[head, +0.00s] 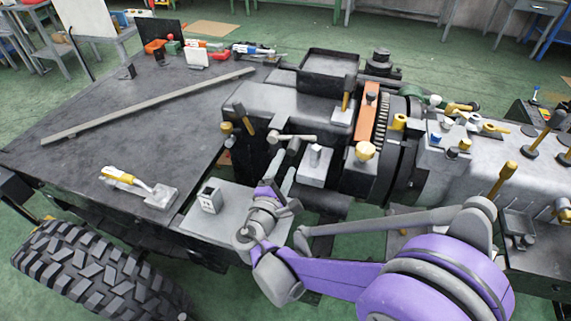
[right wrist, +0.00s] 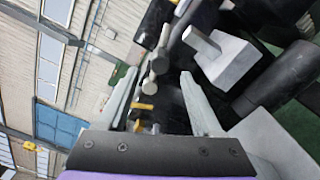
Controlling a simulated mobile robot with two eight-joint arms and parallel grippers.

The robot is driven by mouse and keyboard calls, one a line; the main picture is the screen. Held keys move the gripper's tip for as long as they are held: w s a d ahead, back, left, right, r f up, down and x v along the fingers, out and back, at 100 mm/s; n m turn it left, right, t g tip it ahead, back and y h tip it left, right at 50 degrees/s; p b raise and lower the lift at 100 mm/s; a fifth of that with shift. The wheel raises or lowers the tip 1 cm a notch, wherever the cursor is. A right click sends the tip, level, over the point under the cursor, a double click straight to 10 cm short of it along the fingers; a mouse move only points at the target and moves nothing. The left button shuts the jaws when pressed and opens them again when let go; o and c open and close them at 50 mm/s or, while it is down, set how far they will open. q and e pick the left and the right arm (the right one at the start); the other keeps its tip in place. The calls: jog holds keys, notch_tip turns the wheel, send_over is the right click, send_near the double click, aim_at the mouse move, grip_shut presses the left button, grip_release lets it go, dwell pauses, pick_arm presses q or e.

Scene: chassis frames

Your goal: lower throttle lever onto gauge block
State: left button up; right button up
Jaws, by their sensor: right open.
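Grey levers with pale round ends (head: 292,138) stand on the dark housing just beyond my right gripper; I cannot tell which is the throttle lever. They also show between the fingers in the right wrist view (right wrist: 159,65). My right gripper (head: 280,172) is open and empty, its two pale fingers spread below the levers; the wrist view shows its fingertips (right wrist: 158,76) apart. A small grey marked block (head: 208,201), possibly the gauge block, stands upright on the pale plate left of the gripper. My left gripper is out of view.
A pale block with an upright stub (head: 313,168) sits right of the gripper and also shows in the wrist view (right wrist: 226,60). A yellow-handled tool (head: 140,187) and long bar (head: 150,105) lie on the dark deck. The ringed drum (head: 385,150) stands close on the right.

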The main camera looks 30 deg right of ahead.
aim_at(291, 144)
jog(key=shift+c, duration=1.1)
jog(key=shift+a+r+m+p, duration=0.15)
jog(key=shift+r+m+p, duration=0.2)
jog(key=shift+m, duration=0.15)
jog(key=shift+c, duration=1.2)
jog(key=r+m+p, duration=0.1)
jog(key=m, duration=0.1)
jog(key=a+r+m+p, duration=0.1)
jog(key=m, duration=0.2)
jog(key=a+r+m+g+p, duration=0.1)
jog(key=r+m, duration=0.1)
jog(key=shift+w+a+m, duration=0.2)
jog(key=shift+w+m, duration=0.05)
jog(key=shift+m, duration=0.05)
grip_shut()
jog(key=a+r+m+g+y+p, duration=0.1)
jog(key=a+r+m+g+p, duration=0.2)
jog(key=m, duration=0.7)
jog(key=w+d+f+t, duration=0.1)
jog(key=w+d+f, duration=0.3)
jog(key=d, duration=0.4)
jog(key=shift+d+f, duration=0.25)
jog(key=shift+d, duration=0.15)
